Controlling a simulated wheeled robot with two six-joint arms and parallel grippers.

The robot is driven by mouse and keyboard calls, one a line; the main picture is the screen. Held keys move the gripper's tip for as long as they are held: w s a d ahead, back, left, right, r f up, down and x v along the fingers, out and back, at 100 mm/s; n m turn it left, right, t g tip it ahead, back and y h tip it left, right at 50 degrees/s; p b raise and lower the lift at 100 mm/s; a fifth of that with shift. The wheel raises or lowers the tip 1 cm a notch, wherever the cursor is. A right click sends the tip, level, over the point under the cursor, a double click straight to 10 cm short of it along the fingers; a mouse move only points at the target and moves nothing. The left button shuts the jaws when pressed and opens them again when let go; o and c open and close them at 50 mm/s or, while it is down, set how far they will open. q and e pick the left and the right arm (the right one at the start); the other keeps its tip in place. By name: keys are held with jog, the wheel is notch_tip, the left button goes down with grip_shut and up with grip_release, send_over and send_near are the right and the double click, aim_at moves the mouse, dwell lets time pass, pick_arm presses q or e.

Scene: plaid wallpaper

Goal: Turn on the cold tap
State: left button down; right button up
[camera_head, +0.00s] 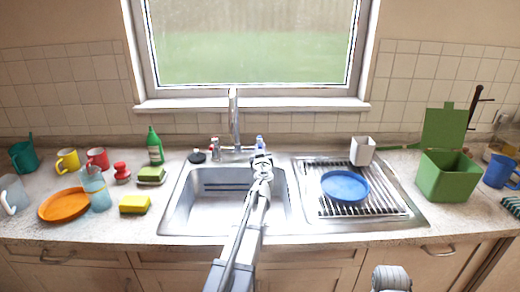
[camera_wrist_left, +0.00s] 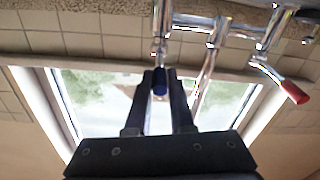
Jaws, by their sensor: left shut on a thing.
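The chrome tap (camera_head: 234,118) stands behind the sink, with its spout rising in front of the window. Its cold handle with a blue tip (camera_head: 259,142) is on the right; the blue tip (camera_wrist_left: 160,82) also shows in the left wrist view. The red-tipped hot handle (camera_head: 215,143) is on the left and appears at the right of the wrist view (camera_wrist_left: 294,92). My left gripper (camera_head: 262,163) reaches over the sink to the cold handle. Its fingers (camera_wrist_left: 161,76) are shut around the blue tip.
The steel sink (camera_head: 178,210) is below my left arm. A green bottle (camera_head: 155,146) and sponge (camera_head: 135,204) stand left. A green bin (camera_head: 447,177) is far right.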

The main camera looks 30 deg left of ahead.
dwell(0.5)
pick_arm(q)
jog(key=d+n+g+y, duration=0.1)
jog(key=w+n+g+y, duration=0.1)
jog(key=n+g+y, duration=0.1)
jog(key=w+d+n+g+y, duration=0.1)
jog(key=y, duration=0.1)
jog(key=shift+w+d+g, duration=0.25)
jog(key=shift+d+g, duration=0.05)
jog(key=shift+d, duration=0.05)
jog(key=c, duration=0.8)
grip_release()
